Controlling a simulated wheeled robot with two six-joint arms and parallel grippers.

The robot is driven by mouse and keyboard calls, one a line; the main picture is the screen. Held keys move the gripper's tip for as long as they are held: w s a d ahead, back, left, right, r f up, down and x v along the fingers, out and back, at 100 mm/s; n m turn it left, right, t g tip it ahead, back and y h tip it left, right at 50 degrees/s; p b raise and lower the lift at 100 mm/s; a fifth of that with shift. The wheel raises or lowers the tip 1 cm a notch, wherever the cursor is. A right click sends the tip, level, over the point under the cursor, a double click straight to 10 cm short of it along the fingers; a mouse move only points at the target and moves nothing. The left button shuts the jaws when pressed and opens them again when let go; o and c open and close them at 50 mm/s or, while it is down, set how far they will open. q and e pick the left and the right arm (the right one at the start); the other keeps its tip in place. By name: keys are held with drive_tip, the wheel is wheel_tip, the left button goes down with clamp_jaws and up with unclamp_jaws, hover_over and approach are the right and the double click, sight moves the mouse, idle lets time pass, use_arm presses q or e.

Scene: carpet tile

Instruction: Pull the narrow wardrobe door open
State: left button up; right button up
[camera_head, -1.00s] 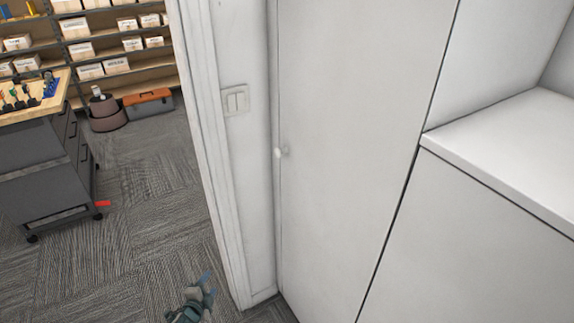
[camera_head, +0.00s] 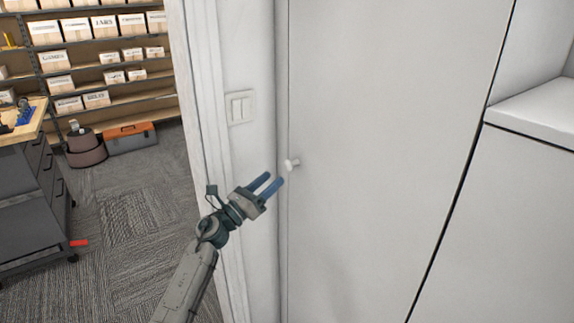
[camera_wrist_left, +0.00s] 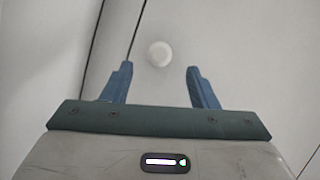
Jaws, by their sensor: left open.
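The narrow wardrobe door (camera_head: 380,150) is a tall white panel, and it looks closed. Its small round white knob (camera_head: 292,163) sits near its left edge. My left gripper (camera_head: 275,183) is open and empty, just left of and slightly below the knob in the head view. In the left wrist view the knob (camera_wrist_left: 159,54) shows ahead of the fingertips, between the lines of the two blue fingers (camera_wrist_left: 160,82). The fingers look apart from the knob. My right gripper is in neither view.
A white door frame (camera_head: 205,120) and a light switch (camera_head: 240,107) are left of the door. Beyond the opening stand a grey tool cabinet (camera_head: 30,195), an orange-topped toolbox (camera_head: 131,137) and shelves of boxes. A white ledge (camera_head: 540,108) is at the right.

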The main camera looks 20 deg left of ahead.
sight(285, 167)
use_arm(q)
drive_tip(key=p+x, duration=0.1)
drive_tip(key=x, duration=0.6)
drive_tip(key=shift+p, duration=0.3)
clamp_jaws()
